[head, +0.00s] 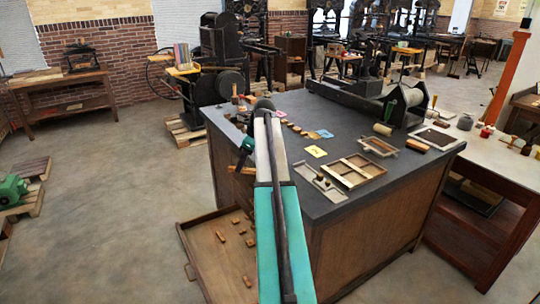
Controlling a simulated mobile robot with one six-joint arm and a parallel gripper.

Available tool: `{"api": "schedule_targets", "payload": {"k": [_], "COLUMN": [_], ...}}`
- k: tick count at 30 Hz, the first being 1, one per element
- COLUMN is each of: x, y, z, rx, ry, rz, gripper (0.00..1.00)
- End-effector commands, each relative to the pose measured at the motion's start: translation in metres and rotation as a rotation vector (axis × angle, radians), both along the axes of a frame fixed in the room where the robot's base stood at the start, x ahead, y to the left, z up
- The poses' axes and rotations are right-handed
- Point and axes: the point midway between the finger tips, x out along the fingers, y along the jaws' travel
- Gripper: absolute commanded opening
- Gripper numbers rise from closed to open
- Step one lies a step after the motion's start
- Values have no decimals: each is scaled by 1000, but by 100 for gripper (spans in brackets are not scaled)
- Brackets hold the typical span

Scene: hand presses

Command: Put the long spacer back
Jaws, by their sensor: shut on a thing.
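My gripper (241,163) is small in the head view, just left of my arm, beside the left edge of the dark-topped cabinet. It points down and is shut on a light brown wooden bar, which looks like the long spacer (236,170). The bar lies roughly level, above the open drawer and clear of it. My arm hides its right end and part of the jaws. The drawer (184,243) sticks out low at the cabinet's left side. Several shorter wooden pieces (248,281) lie scattered in it, with bare floor between them.
The cabinet top (290,105) carries a wooden compartment tray (354,171), metal frames, small blocks, coloured cards and a roller press (408,102). A green machine (12,188) on a pallet stands far left. Open concrete floor lies left of the drawer. My arm hides the drawer's right part.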

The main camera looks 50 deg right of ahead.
Motion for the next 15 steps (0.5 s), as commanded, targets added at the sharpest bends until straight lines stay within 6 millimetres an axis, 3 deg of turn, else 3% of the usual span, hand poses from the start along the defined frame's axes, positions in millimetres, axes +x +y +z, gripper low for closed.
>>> {"api": "schedule_targets", "payload": {"k": [1,3,15], "x": [9,19,50], "y": [24,52,204], "z": [-4,-9,-30], "rx": [2,2,2], "ry": [1,0,1], "rz": [71,168,697], "gripper": [0,0,0]}}
